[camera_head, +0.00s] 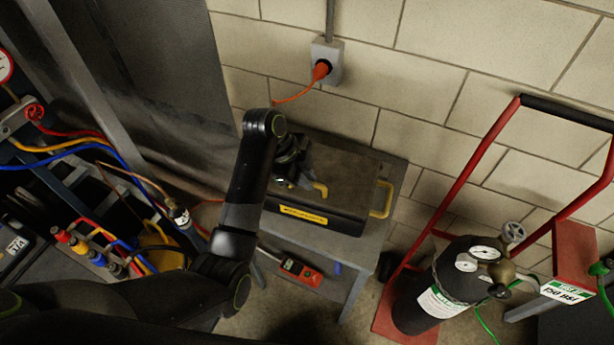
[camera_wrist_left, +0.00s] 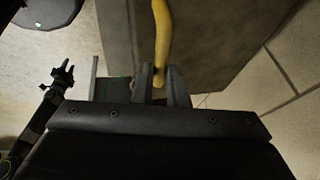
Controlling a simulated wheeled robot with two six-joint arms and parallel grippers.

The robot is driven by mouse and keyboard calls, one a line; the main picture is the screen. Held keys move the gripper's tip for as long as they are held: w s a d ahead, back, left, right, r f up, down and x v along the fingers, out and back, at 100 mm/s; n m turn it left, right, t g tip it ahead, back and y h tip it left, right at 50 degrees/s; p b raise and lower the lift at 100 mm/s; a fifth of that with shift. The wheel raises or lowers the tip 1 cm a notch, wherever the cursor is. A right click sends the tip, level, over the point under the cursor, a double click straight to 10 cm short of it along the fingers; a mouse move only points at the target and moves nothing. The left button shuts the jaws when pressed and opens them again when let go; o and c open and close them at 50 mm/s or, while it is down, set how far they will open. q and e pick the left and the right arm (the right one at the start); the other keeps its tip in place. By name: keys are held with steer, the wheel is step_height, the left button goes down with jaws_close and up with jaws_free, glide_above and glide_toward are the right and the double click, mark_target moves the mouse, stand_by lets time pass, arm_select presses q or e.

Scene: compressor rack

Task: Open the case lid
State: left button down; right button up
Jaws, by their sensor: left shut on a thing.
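The dark case (camera_head: 345,178) sits on a small grey table against the block wall, and its lid looks shut. Its front carries a yellow label (camera_head: 303,215). One yellow handle (camera_head: 320,188) is at my left gripper, and another yellow handle (camera_head: 381,198) is at the case's right end. My left gripper (camera_head: 305,180) is at the case. In the left wrist view, its fingers (camera_wrist_left: 160,88) are shut on a yellow handle (camera_wrist_left: 162,40). The fingers partly hide the grip. My right gripper (camera_wrist_left: 63,72) shows small at the left of the wrist view, its fingers apart and empty.
The grey table (camera_head: 345,250) has a red handheld tool (camera_head: 300,270) below its front edge. A red cart (camera_head: 470,180) with a black gas cylinder (camera_head: 430,300) stands at the right. Hoses and a manifold (camera_head: 90,245) crowd the left. An orange plug (camera_head: 321,70) is in the wall outlet.

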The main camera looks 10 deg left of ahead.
arm_select(q)
steer(key=shift+w+r+p, duration=0.2)
steer(key=shift+r+p, duration=0.2)
steer(key=shift+r, duration=0.1)
steer(key=w+d+r+p, duration=0.1)
steer(key=w+r+p, duration=0.3)
steer(key=w+r, duration=0.3)
steer(key=shift+w+d+r, duration=0.2)
steer(key=shift+d+r, duration=0.15)
steer(key=shift+r, duration=0.05)
